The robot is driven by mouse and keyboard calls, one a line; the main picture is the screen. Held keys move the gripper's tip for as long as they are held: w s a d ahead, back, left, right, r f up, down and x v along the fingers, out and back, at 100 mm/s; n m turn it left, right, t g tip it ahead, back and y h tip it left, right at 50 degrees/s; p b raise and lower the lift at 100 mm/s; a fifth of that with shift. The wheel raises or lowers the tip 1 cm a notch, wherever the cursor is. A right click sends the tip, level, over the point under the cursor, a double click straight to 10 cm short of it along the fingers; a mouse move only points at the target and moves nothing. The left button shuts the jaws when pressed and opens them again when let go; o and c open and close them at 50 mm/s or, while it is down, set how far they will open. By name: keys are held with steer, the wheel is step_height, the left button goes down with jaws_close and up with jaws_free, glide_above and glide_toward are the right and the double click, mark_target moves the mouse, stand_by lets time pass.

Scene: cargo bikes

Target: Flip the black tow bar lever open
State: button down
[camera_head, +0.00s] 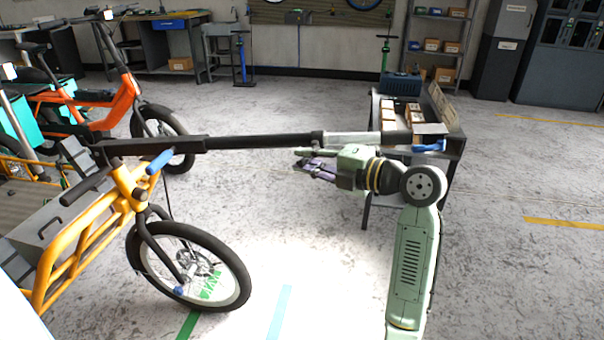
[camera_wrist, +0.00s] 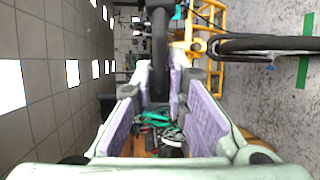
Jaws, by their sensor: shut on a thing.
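A long black bar, which I take to be the tow bar lever (camera_head: 255,142), runs nearly level from above the yellow cargo bike (camera_head: 128,185) toward the table at right. My gripper (camera_head: 304,164), with purple finger pads, is at the bar's middle stretch, just below it in the head view. In the wrist view my gripper (camera_wrist: 160,78) has a thick black bar (camera_wrist: 160,45) between its fingertips and is shut on it. The bar extends away toward the yellow bike (camera_wrist: 205,32). The exact contact and any hinge are hidden.
An orange bike (camera_head: 115,100) is at back left. Shelves (camera_head: 440,45) and cabinets line the back wall. The floor (camera_head: 310,255) below the gripper is clear.

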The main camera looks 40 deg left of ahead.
steer(key=shift+w+d+n+g+h+b, duration=0.2)
steer(key=shift+n+g+b, duration=0.25)
steer(key=shift+g, duration=0.35)
steer(key=shift+d+n+g+h+b, duration=0.1)
steer(key=shift+d+n+g+b, duration=0.3)
steer(key=shift+g, duration=0.4)
steer(key=shift+r, duration=0.1)
steer(key=c, duration=1.6)
jaws_free()
steer(key=shift+a, duration=0.1)
steer(key=shift+o, duration=0.2)
steer(key=shift+r, duration=0.1)
